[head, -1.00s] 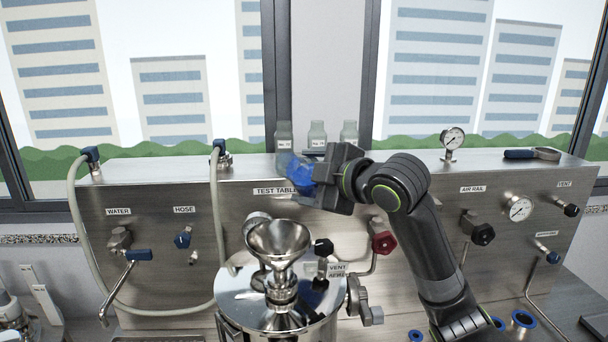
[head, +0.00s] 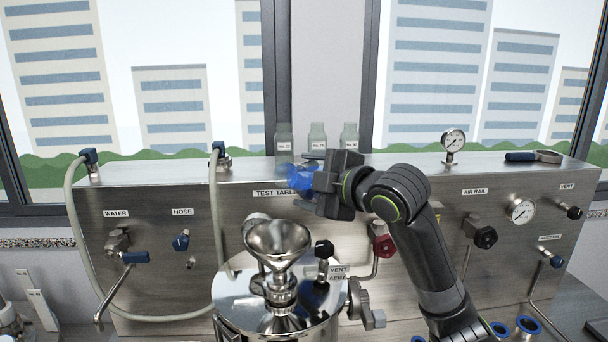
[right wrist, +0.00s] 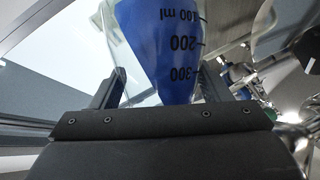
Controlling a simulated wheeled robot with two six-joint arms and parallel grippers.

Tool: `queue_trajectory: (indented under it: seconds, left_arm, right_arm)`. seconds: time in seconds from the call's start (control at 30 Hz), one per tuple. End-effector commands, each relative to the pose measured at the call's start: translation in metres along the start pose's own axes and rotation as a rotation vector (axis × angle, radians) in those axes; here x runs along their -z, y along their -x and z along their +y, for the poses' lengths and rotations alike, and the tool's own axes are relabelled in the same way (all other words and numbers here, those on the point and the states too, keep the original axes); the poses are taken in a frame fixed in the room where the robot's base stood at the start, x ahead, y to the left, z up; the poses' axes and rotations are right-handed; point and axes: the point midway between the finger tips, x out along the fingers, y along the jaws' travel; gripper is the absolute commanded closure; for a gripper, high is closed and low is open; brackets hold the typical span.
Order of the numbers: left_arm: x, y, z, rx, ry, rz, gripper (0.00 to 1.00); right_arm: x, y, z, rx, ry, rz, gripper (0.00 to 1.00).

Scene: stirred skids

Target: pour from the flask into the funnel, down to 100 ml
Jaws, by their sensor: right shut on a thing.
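My right gripper (head: 318,180) is shut on the flask (head: 301,178), a clear vessel with blue liquid. The flask is tilted, above and behind the steel funnel (head: 277,240). In the right wrist view, the flask (right wrist: 165,45) shows black marks of 100 ml, 200 and 300, with the 300 mark nearest the gripper. Blue fills most of the visible part there; I cannot read the exact level. The funnel stands upright on a shiny steel vessel (head: 235,290), apart from the flask. No stream of liquid shows. My left gripper is not in view.
Several small labelled bottles, one in the middle (head: 317,137), stand on the steel panel's top ledge behind the flask. A vent valve (head: 323,250) rises just right of the funnel. A grey hose (head: 216,215) loops at the left. A pressure gauge (head: 453,141) stands at the right.

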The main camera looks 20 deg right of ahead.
Motion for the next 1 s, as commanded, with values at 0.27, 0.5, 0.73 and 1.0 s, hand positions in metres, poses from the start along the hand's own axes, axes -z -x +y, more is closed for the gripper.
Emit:
queue_trajectory:
  seconds: [0.27,0.5,0.73,1.0]
  left_arm:
    - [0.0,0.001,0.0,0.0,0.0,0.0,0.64]
    - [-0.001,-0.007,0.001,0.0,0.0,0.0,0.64]
    - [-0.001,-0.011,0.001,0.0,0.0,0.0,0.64]
    - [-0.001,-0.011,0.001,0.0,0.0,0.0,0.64]
  right_arm:
    - [0.001,0.001,0.002,-0.004,0.001,0.002,0.68]
    - [-0.001,-0.001,-0.001,-0.024,0.037,0.001,0.68]
    - [-0.001,-0.001,0.0,-0.048,0.08,0.002,0.68]
    - [-0.001,-0.001,0.001,-0.048,0.081,0.002,0.68]
